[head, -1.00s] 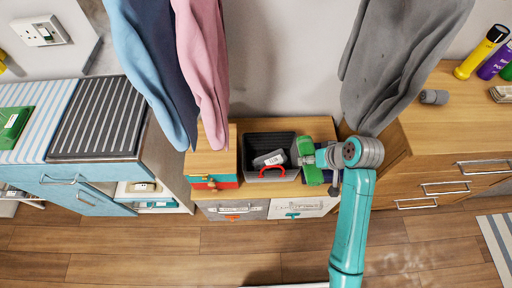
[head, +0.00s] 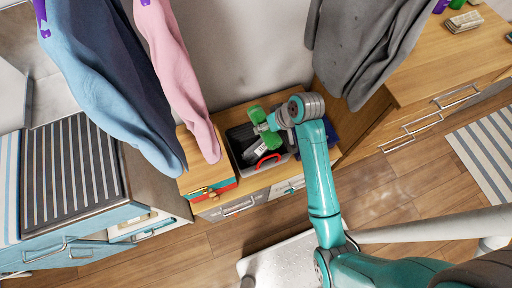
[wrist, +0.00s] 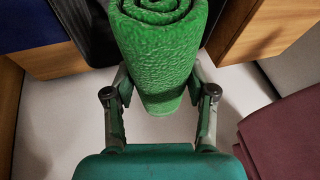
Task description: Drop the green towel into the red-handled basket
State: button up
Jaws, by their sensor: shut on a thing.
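The green towel (head: 257,115) is rolled up and held in my gripper (head: 268,127). In the wrist view the towel (wrist: 160,60) stands between the two fingers, its spiral end at the top. My gripper (wrist: 160,95) is shut on it. The dark basket (head: 236,140) with a red handle (head: 268,160) sits on the low wooden cabinet. The towel appears above the basket, over its back and right part. A grey item with a pale label (head: 250,152) lies in the basket. The towel and gripper hide part of the basket.
Blue and pink cloths (head: 182,75) hang at left, a grey cloth (head: 362,50) at right. A wooden counter (head: 440,60) stands at right.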

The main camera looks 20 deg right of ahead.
jog(key=shift+f, duration=0.9)
jog(key=o, duration=1.3)
jog(key=shift+d, duration=0.1)
jog(key=v, duration=1.2)
